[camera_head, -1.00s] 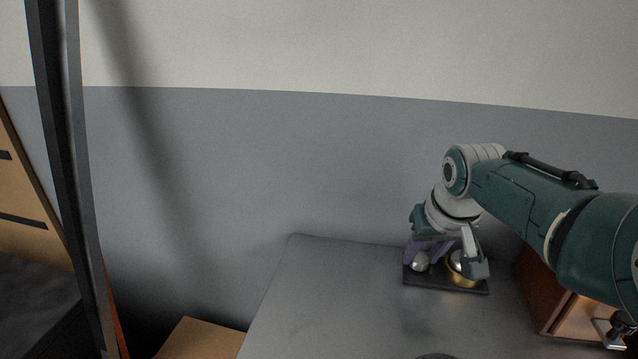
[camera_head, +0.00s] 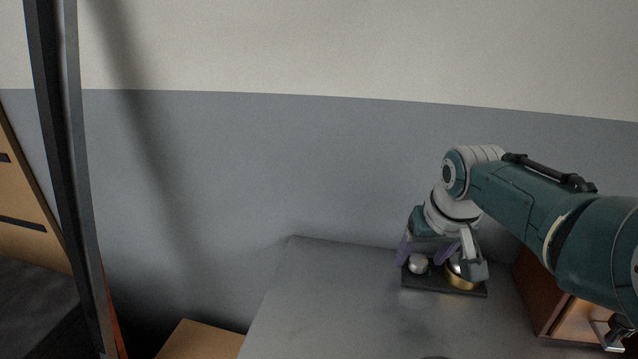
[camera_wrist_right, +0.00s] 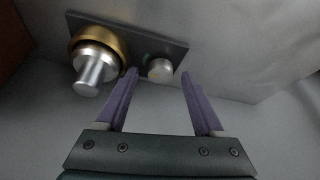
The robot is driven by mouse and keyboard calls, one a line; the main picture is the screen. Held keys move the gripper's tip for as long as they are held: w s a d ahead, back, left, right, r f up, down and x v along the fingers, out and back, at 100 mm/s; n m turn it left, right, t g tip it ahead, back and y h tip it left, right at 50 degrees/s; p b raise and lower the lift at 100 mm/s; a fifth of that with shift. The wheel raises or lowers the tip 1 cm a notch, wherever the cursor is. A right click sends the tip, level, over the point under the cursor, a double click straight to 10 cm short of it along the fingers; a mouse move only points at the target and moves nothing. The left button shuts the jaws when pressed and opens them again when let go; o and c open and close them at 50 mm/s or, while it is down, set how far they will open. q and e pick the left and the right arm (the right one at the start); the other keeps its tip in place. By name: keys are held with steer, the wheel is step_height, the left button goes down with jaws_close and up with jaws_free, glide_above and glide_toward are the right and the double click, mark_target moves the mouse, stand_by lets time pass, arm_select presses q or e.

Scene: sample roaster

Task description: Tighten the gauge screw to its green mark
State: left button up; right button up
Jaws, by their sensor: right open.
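My right gripper (camera_head: 428,256) is open, its purple fingers pointing down at a dark plate (camera_head: 437,284) on the grey table. In the right wrist view, the fingertips of the gripper (camera_wrist_right: 160,74) stand on either side of a small round silver knob (camera_wrist_right: 160,70), with gaps to both. Beside it on the plate (camera_wrist_right: 140,42) is a brass ring (camera_wrist_right: 84,40) with a larger silver cylinder (camera_wrist_right: 94,72) standing out of it. I cannot tell which is the gauge screw. My left gripper is out of view.
A brown wooden box (camera_head: 528,287) stands right of the plate on the grey table (camera_head: 330,300). The table left of the plate is clear. A wall rises behind it. A dark upright post (camera_head: 70,170) stands at the far left.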

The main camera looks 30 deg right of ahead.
steer(key=p+v, duration=0.5)
steer(key=v, duration=0.4)
steer(key=shift+s+r, duration=0.15)
steer(key=shift+r, duration=0.15)
